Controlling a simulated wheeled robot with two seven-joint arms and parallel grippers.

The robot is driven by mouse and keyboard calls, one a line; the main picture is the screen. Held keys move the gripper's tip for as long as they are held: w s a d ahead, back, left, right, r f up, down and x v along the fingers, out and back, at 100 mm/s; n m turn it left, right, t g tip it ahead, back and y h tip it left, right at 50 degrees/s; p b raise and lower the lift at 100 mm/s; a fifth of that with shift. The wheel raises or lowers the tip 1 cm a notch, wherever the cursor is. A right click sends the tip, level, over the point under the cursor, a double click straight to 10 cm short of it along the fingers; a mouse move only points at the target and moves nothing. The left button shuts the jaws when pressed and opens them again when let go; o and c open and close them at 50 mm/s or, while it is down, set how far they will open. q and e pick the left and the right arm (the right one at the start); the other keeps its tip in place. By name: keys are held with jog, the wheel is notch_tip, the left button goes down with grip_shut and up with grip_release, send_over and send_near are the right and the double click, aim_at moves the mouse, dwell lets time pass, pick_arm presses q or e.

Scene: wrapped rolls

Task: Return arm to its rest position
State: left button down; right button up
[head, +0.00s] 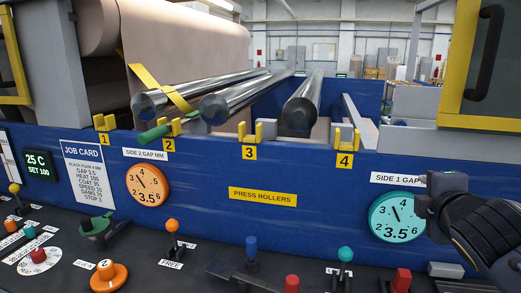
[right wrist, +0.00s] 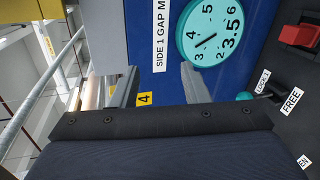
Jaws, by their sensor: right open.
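My right gripper (head: 428,200) is at the right edge of the head view, in front of the blue machine panel (head: 310,170), beside the teal side 1 gap dial (head: 392,216). It covers part of that dial's right side. In the right wrist view its two grey fingers (right wrist: 160,88) stand apart with nothing between them. The dial also shows in that view (right wrist: 209,32), beyond the fingers. I cannot tell whether the fingers touch the panel. I do not make out my left gripper in the head view.
Below the panel is a dark console with an orange knob (head: 109,276), a blue-topped lever (head: 251,245), a teal-topped lever (head: 345,255) and a red control (head: 401,281). Metal rollers (head: 302,102) lie above yellow brackets. A yellow-framed guard (head: 480,108) stands at upper right.

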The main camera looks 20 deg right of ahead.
jog(key=s+a+f+m+g+y, duration=0.2)
jog(key=s+a+f+m+y, duration=0.1)
jog(key=a+f, duration=0.5)
jog(key=s+a+f+m+g+y, duration=0.2)
jog(key=s+a+f+m+y, duration=0.2)
jog(key=a+f, duration=0.4)
jog(key=s+a+f+m+g+y, duration=0.2)
jog(key=s+a+f+m+y, duration=0.2)
jog(key=a+f+m, duration=0.3)
notch_tip(320, 180, down, 2)
jog(key=shift+a+f+m+g+y, duration=0.1)
jog(key=shift+a+m+g+y, duration=0.25)
jog(key=shift+a, duration=0.45)
jog(key=shift+d, duration=0.1)
jog(key=shift+c, duration=0.5)
